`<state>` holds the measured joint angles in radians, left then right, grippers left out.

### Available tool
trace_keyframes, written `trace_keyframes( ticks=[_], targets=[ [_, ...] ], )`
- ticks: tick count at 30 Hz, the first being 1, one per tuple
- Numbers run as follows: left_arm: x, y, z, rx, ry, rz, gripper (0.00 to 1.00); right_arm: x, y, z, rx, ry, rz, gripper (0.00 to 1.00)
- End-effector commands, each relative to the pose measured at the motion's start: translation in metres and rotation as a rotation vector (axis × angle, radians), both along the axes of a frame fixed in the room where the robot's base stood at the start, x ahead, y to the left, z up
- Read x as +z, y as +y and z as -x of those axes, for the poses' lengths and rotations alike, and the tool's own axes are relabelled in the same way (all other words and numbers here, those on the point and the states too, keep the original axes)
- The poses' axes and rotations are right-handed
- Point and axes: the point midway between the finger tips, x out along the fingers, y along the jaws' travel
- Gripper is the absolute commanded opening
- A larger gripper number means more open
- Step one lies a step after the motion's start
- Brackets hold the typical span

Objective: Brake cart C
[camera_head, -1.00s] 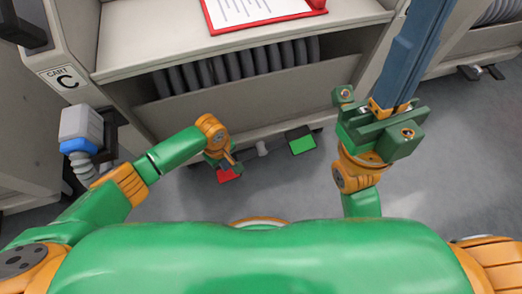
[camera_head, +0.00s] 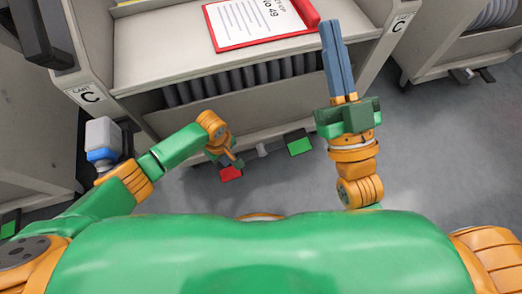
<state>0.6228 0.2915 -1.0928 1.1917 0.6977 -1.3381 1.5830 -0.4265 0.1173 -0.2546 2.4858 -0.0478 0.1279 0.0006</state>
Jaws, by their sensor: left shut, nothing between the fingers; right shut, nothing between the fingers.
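Cart C (camera_head: 140,42) stands in front of me, with a "CART C" label (camera_head: 86,95) on its left post and another C label (camera_head: 399,25) on its right post. Low on its near side are a red pedal (camera_head: 231,173) and a green pedal (camera_head: 299,146), with a grey piece between them. I cannot tell which pedal is pressed. My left gripper (camera_head: 233,160) is shut, pointing down just above the red pedal; its fingertips are partly hidden, and I cannot tell if they touch. My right gripper (camera_head: 332,35) is shut and empty, its long blue-grey fingers pointing at the cart's shelf edge.
A red clipboard (camera_head: 258,45) with a paper lies on the cart's shelf. Dark reels stand in the bin below. A grey and blue coupling (camera_head: 103,137) is at the left post. Another cart (camera_head: 455,40) stands at right, one at left. Grey floor is clear at right.

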Motion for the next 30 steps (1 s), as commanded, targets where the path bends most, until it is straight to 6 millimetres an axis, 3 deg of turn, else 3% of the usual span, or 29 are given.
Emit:
trace_keyframes(
  ticks=[15,30],
  targets=[
    [0.012,0.000,0.000,0.000,0.001,0.001,0.00,-0.066,-0.003,-0.030,-0.034,0.386,0.090,0.00],
    [0.021,0.000,0.000,0.000,0.001,0.001,0.00,-0.139,-0.013,-0.029,-0.062,0.760,0.171,0.00]
  ],
)
